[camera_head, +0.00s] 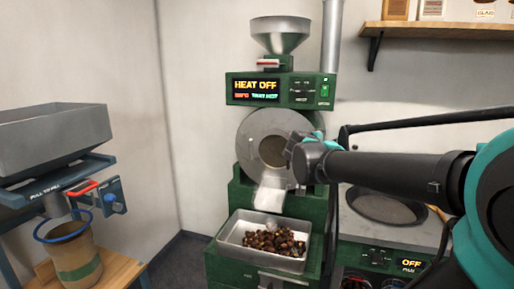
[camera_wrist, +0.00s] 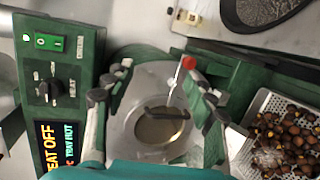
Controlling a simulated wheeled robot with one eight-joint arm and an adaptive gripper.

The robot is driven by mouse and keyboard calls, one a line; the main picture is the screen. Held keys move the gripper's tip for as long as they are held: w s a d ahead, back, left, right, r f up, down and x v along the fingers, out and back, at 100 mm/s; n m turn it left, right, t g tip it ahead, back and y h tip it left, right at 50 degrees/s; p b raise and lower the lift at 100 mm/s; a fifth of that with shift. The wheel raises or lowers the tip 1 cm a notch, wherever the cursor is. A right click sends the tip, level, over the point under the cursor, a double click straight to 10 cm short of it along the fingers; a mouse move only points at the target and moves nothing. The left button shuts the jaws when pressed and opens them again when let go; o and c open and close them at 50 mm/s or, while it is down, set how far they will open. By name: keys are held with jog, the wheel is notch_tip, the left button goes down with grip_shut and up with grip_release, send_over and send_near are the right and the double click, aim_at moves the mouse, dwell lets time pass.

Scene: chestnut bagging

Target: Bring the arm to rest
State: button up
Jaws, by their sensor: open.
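My gripper (camera_head: 299,152) is held out in front of the green roaster (camera_head: 258,84), by the right side of its round drum front (camera_head: 246,133). In the wrist view my gripper (camera_wrist: 156,82) has its two fingers spread apart with nothing between them. Behind them are the drum's round window (camera_wrist: 160,128) and a lever with a red knob (camera_wrist: 188,62). My arm reaches in from the right edge of the head view and partly hides the drum's right side.
A metal tray (camera_head: 229,238) of chestnuts (camera_head: 275,241) sits below the drum chute. The roaster display (camera_head: 257,90) reads HEAT OFF. A pan (camera_head: 386,207) stands on a stove at right. A hopper (camera_head: 50,134) hangs above a paper bag (camera_head: 77,254) at left.

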jog(key=s+d+f+m+g+y, duration=0.1)
jog(key=s+f+m+g, duration=0.4)
jog(key=f, duration=0.6)
jog(key=s+d+f+m+g+y, duration=0.1)
jog(key=s+f+m, duration=0.2)
jog(key=s+f, duration=0.55)
jog(key=s+a+f+m+g+y, duration=0.1)
jog(key=s+a+f+m+y, duration=0.1)
jog(key=s+f, duration=0.4)
jog(key=s+a+f+m+g+y, duration=0.2)
jog(key=s+a+f, duration=0.3)
jog(key=f, duration=0.4)
jog(key=shift+s+a+m+y, duration=0.25)
jog(key=shift+s+m+y, duration=0.25)
jog(key=shift+y, duration=0.3)
jog(key=shift+w, duration=0.1)
